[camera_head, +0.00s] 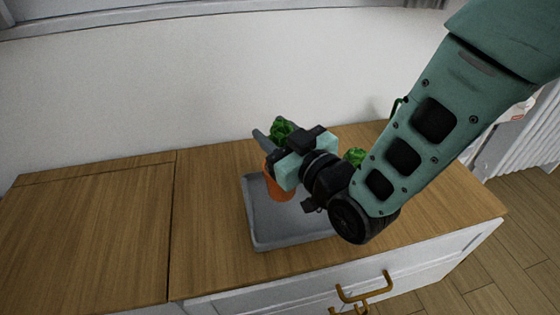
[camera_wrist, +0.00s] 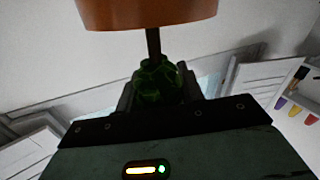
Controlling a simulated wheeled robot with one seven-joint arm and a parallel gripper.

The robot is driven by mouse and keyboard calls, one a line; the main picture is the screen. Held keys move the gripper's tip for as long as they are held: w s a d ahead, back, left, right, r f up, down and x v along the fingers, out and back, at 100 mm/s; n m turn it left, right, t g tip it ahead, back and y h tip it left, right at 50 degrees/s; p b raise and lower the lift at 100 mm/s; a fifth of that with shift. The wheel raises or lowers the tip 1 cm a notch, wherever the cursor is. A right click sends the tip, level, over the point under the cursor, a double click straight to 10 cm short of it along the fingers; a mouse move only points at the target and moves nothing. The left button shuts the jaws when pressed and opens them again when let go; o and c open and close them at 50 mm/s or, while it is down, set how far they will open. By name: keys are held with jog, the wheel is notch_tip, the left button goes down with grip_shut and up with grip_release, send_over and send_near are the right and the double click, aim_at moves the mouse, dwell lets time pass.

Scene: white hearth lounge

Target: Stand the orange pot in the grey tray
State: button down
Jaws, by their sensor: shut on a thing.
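The orange pot (camera_head: 280,190) holds a small green plant (camera_head: 284,128). My gripper (camera_head: 268,150) is shut on the plant, above the pot's body. In the wrist view the orange pot (camera_wrist: 150,12) shows at the top edge, with a dark stem, and the green foliage (camera_wrist: 158,80) sits between the fingers. The grey tray (camera_head: 262,236) lies on the wooden cabinet top. The pot looks roughly upright over the tray's left far part. I cannot tell whether its base touches the tray floor. My gripper and arm hide part of the pot and the tray's right side.
Another green thing (camera_head: 355,156) shows behind my arm, mostly hidden. The wooden cabinet top (camera_head: 110,230) is bare on the left. A white wall (camera_head: 200,80) rises behind. A brass handle (camera_head: 363,288) sticks out from the cabinet's front.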

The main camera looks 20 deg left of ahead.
jog(key=shift+f+b, duration=0.75)
jog(key=shift+f, duration=1.35)
jog(key=shift+f, duration=0.15)
jog(key=c, duration=0.9)
grip_release()
jog(key=shift+d, duration=0.15)
jog(key=p+v, duration=0.3)
jog(key=v, duration=0.8)
jog(key=shift+s+d, duration=0.25)
jog(key=shift+d, duration=0.05)
